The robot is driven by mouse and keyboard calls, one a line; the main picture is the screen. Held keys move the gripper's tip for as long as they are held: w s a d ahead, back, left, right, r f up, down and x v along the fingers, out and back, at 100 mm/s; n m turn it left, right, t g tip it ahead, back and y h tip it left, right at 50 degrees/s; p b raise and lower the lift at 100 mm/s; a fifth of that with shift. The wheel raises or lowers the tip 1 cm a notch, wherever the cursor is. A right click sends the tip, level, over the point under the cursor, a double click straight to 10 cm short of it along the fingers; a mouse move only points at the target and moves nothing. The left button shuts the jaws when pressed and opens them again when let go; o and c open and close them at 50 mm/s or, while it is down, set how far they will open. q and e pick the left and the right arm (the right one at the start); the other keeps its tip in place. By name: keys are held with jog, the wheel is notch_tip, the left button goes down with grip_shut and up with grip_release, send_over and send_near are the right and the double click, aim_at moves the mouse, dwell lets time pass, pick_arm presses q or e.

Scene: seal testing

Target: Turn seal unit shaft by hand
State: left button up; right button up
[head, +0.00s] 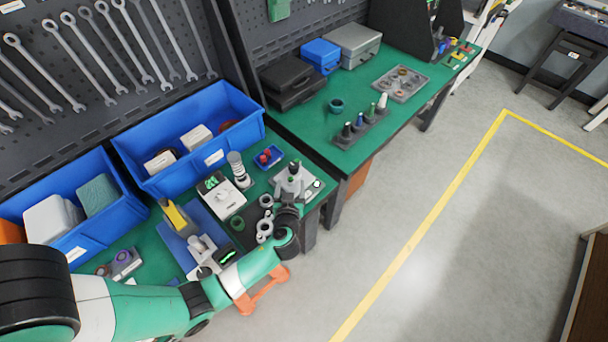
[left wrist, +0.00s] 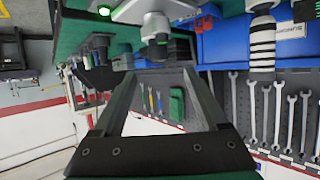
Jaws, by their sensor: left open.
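The seal unit (head: 293,181) is a small pale grey fixture with a dark upright top, standing near the front right corner of the green left bench. In the left wrist view its pale body and dark shaft end (left wrist: 155,50) show at the top, turned on their side. My left gripper (head: 291,207) is just in front of the unit, at the bench edge. In the left wrist view its two dark fingers (left wrist: 163,76) are spread with nothing held between them, and the shaft end is by their tips. Whether they touch is unclear. My right gripper is not in view.
A white device with a green display (head: 222,194), a striped cylinder (head: 238,168), a small blue tray (head: 268,157) and metal rings (head: 264,229) crowd the bench left of the unit. Blue bins (head: 190,145) stand behind. Open floor (head: 400,270) lies to the right.

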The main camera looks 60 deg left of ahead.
aim_at(293, 169)
pick_arm(q)
jog(key=b+x, duration=0.3)
jog(key=x, duration=0.8)
jog(key=shift+w+a, duration=0.2)
jog(key=shift+w, duration=0.05)
jog(key=shift+c, duration=0.2)
jog(key=shift+r, duration=0.1)
grip_shut()
